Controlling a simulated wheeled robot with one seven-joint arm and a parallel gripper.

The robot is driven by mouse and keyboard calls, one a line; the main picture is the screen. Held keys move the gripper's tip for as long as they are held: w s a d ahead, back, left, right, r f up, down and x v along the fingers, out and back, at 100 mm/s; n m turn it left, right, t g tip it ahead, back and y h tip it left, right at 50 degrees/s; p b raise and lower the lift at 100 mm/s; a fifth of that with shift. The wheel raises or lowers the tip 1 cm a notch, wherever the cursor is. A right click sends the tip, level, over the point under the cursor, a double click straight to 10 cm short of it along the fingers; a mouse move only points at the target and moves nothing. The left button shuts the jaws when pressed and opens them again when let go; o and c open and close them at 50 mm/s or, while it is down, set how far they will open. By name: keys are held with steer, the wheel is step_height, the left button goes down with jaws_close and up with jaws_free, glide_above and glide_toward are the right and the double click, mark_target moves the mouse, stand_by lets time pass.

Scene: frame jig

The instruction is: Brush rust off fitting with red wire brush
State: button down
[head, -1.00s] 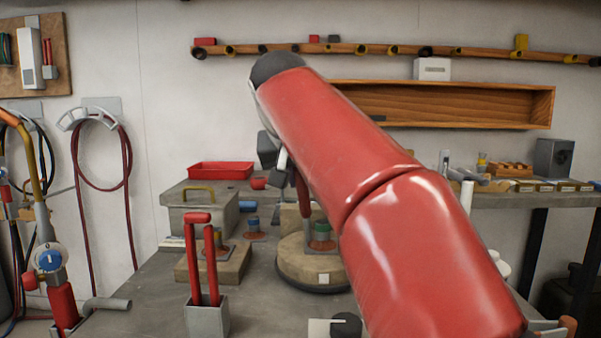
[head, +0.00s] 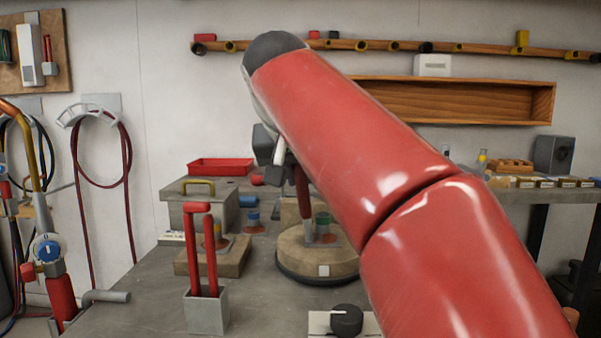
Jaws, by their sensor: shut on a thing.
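The red wire brush (head: 302,190) is held upright below my gripper (head: 287,164), which is shut on it; my red arm hides part of the grip. The brush's lower end is at the left side of a green-topped fitting (head: 322,224) with a rust-coloured base. That fitting stands on a round wooden turntable (head: 290,262). I cannot tell whether the bristles touch it. A blue-topped fitting (head: 252,219) stands behind to the left, and another fitting (head: 218,233) with a yellowish top stands on a wooden block (head: 232,262).
A grey holder (head: 207,313) with red-handled tools stands at the front left. A black knob (head: 346,320) is at the front edge. A grey box (head: 185,216) and a red tray (head: 219,167) are behind. A hose stand (head: 60,295) is at far left.

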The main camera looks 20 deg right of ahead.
steer(key=shift+s+a, duration=0.2)
steer(key=shift+s, duration=0.45)
steer(key=w, duration=0.1)
steer(key=w+d+p, duration=0.1)
steer(key=w, duration=0.1)
steer(key=w+p, duration=0.1)
steer(key=w, duration=0.1)
steer(key=shift+d, duration=0.3)
steer(key=shift+s, duration=0.1)
steer(key=shift+s+a+b, duration=0.2)
steer(key=shift+s+a, duration=0.05)
steer(key=shift+s, duration=0.55)
steer(key=shift+s+a+b, duration=0.25)
steer(key=shift+s+a, duration=0.05)
steer(key=shift+s, duration=0.5)
steer(key=shift+s+a+b, duration=0.2)
steer(key=shift+s+a, duration=0.05)
steer(key=shift+s, duration=0.55)
